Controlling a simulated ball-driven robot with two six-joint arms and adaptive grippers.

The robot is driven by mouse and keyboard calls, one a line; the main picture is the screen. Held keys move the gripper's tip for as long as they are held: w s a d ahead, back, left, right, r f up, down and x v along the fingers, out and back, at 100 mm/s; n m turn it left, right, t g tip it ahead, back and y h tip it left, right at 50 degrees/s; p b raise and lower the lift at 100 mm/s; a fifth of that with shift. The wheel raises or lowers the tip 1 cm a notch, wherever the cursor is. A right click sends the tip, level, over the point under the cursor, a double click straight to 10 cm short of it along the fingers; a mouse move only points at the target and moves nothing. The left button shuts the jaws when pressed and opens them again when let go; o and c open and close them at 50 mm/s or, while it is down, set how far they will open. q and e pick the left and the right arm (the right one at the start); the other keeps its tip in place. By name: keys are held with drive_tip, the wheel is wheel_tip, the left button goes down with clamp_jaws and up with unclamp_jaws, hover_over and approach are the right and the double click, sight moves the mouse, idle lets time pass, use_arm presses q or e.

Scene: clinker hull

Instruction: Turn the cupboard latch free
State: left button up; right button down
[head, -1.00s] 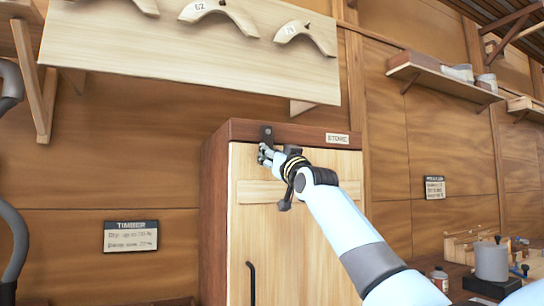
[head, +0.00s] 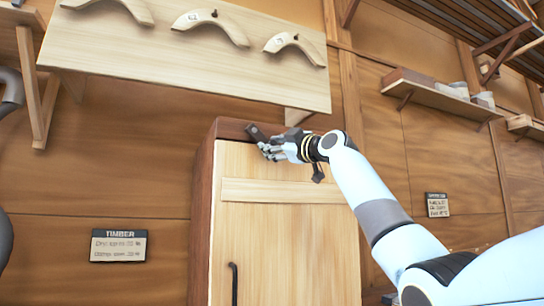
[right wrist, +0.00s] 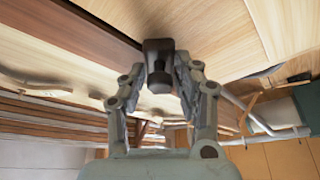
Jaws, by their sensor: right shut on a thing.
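The dark cupboard latch (head: 257,133) sits at the top of the pale-doored cupboard (head: 283,240), across the brown top rail. It is tilted, its upper end leaning left. My right gripper (head: 268,151) is at the lower part of the latch, shut on it. In the right wrist view the latch (right wrist: 158,48) and its round knob (right wrist: 160,84) lie between my two fingers. The gripper covers part of the latch in the head view. My left gripper is not in view.
A wooden board with curved pieces (head: 210,24) hangs just above the cupboard. A black door handle (head: 234,283) is lower on the door. A TIMBER sign (head: 119,246) is on the wall at left. A shelf (head: 440,97) is at right.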

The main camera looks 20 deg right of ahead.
drive_tip(key=shift+d+r+n+g, duration=0.2)
drive_tip(key=shift+r+n, duration=0.05)
drive_tip(key=shift+n, duration=0.3)
drive_tip(key=shift+d+r+n+g, duration=0.15)
drive_tip(key=shift+r+n+g, duration=0.1)
drive_tip(key=shift+n, duration=0.3)
drive_tip(key=r+n+p, duration=0.1)
drive_tip(key=n, duration=0.1)
drive_tip(key=r+n+g+p, duration=0.1)
drive_tip(key=n+p, duration=0.1)
drive_tip(key=d+r+n+g+p, duration=0.1)
drive_tip(key=n, duration=0.1)
drive_tip(key=shift+y+p, duration=0.3)
drive_tip(key=shift+p, duration=0.1)
drive_tip(key=shift+r+n+g+p, duration=0.1)
drive_tip(key=shift+n+g+p, duration=0.15)
drive_tip(key=shift+n+p, duration=0.35)
